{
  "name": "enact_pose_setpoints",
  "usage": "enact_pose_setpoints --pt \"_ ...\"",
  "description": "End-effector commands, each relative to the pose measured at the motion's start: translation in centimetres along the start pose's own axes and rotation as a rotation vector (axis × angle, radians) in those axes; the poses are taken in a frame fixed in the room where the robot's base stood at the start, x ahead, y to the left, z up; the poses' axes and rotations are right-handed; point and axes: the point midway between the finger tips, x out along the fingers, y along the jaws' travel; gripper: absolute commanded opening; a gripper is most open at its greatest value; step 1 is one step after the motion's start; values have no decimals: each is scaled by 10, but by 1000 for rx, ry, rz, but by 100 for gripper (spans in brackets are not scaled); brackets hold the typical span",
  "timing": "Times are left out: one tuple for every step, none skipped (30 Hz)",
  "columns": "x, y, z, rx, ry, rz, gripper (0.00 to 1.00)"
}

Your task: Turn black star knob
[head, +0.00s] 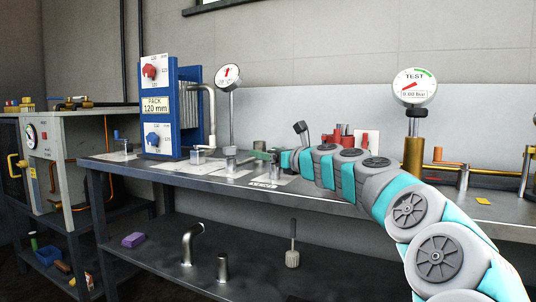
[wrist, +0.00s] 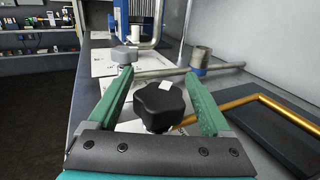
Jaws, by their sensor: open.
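The black star knob (wrist: 161,104), with a small white mark on its top, sits between the two green fingers of my gripper (wrist: 158,76) in the wrist view. The fingers are open, one on each side of it, with a visible gap on the left; contact on the right is hard to judge. In the head view my gripper (head: 268,155) is over the bench at the end of the arm, and I cannot make out the knob there.
A grey knob (wrist: 125,55) stands beyond the left fingertip, and a pipe runs behind. A brass rod (wrist: 230,109) lies to the right. On the bench (head: 330,205) are a blue PACK unit (head: 157,105), a dial (head: 229,77) and a TEST gauge (head: 414,87).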

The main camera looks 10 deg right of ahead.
Motion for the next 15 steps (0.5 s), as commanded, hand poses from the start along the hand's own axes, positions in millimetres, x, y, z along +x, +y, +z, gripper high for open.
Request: enact_pose_setpoints --pt "1 0 0 0 0 0 83" --pt "1 0 0 0 0 0 83" --pt "1 0 0 0 0 0 83" --pt "1 0 0 0 0 0 83" --pt "1 0 0 0 0 0 83" --pt "1 0 0 0 0 1 83" --pt "1 0 0 0 0 1 83" --pt "1 0 0 0 0 1 83" --pt "1 0 0 0 0 1 80" --pt "1 0 0 0 0 1 76" --pt "1 0 0 0 0 1 73" --pt "1 0 0 0 0 1 69" --pt "1 0 0 0 0 1 65" --pt "1 0 0 0 0 1 62" --pt "1 0 0 0 0 1 57"
